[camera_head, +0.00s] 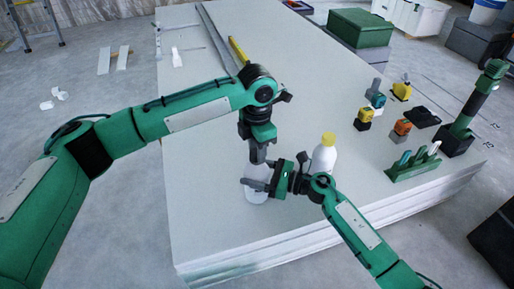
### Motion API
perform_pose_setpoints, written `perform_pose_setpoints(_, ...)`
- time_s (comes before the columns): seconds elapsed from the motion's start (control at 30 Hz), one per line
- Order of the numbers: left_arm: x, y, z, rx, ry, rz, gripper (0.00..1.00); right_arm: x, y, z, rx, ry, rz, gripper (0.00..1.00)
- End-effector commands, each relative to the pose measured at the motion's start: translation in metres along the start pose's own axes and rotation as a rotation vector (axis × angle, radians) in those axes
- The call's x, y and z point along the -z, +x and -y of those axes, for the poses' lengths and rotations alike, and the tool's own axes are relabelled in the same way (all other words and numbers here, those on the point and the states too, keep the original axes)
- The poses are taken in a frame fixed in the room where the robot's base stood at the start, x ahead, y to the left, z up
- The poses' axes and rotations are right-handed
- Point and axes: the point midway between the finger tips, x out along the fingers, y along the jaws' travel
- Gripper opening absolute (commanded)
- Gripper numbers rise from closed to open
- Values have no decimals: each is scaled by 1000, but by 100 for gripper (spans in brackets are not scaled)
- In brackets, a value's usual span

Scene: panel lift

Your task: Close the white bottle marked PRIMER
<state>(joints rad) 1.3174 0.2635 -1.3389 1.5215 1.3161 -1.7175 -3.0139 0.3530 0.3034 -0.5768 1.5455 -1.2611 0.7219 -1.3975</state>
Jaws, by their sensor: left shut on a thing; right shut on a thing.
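A white bottle (256,194) stands upright on the stack of pale panels (230,240); no lettering on it can be read. My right gripper (257,185) reaches in from the right and is shut around the bottle's body. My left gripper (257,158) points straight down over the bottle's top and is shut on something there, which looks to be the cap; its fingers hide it. I cannot tell whether the cap sits on the neck. A second white bottle with a yellow cap (327,138) stands just to the right, behind my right gripper.
A green rack of tools (413,167), a dark-based green post (478,105) and several small yellow, orange and teal tools stand at the panels' right side. A yellow level (238,50) and metal rails lie at the back. The left half of the panels is mostly clear.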

Motion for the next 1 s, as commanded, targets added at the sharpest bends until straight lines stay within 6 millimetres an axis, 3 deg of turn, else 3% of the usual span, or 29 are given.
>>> perform_pose_setpoints(0.17, 0, -1, 0, -1, -2, 1, 14, 1, 0, 0, 0, 1, -2, 0)
perform_pose_setpoints(0.2, 0, -1, 0, -1, -2, 1, 39, 1, 0, 0, 0, 1, -2, 0)
perform_pose_setpoints(0.3, 0, -1, 0, -1, -3, 1, 56, 1, 0, 0, 0, 1, -2, 0)
perform_pose_setpoints(0.67, 0, -5, 0, -1, -4, 1, 56, 1, 0, 0, 0, 1, -2, 0)
perform_pose_setpoints(1.0, 0, -44, 0, -1, -4, 2, 56, 1, 0, 0, 0, 1, -1, 0)
